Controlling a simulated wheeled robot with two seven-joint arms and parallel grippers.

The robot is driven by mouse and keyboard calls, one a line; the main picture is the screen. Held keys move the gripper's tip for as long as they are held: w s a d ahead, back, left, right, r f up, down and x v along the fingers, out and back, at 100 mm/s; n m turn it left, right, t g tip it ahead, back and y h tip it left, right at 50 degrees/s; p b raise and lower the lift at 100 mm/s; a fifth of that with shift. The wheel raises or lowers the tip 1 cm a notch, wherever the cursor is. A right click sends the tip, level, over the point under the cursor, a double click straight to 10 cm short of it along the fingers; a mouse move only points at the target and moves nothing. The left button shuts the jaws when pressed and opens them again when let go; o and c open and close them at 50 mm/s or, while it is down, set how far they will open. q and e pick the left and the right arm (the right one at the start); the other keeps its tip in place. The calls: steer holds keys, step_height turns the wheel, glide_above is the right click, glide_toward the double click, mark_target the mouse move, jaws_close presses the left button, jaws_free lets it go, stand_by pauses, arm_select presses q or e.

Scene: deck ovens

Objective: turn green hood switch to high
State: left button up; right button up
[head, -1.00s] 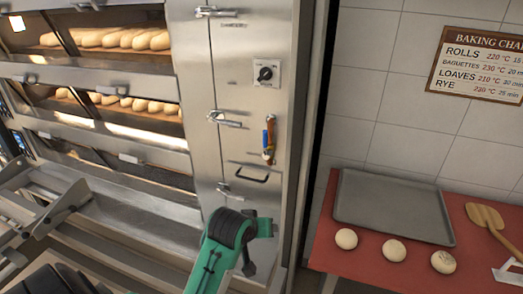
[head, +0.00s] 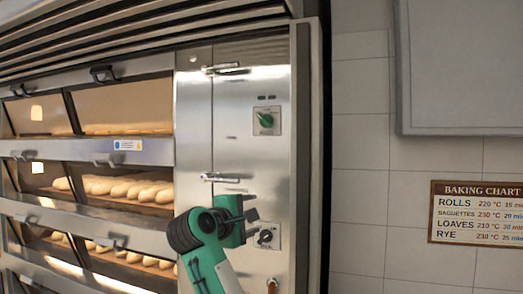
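The green hood switch (head: 266,120) is a round green knob on a pale square plate, high on the oven's steel side panel. Its pointer looks turned off to one side, but the small marks around it are too small to read. My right gripper (head: 250,210), on a green and black arm coming up from the bottom, is below the switch and apart from it. Its dark fingertips point right, near a lower black knob (head: 265,237); whether they are parted is unclear. My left gripper is not in view.
Door latches (head: 222,178) stick out from the steel panel below and above the switch. Deck ovens with bread (head: 130,188) fill the left. A baking chart (head: 478,212) and a grey box (head: 460,68) are on the tiled wall at right.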

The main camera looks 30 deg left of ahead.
mark_target(263, 121)
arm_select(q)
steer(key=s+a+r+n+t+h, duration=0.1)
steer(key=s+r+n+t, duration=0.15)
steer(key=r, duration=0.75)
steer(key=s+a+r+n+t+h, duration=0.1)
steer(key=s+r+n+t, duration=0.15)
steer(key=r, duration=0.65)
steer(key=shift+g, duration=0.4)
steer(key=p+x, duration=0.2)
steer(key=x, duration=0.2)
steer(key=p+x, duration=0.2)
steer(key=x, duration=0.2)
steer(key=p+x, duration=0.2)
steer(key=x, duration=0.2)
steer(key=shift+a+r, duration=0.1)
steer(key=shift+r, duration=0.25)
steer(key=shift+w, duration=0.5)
arm_select(e)
step_height(263, 121, up, 6)
steer(key=shift+d+r, duration=0.1)
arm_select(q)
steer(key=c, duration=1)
arm_select(e)
steer(key=shift+d, duration=0.1)
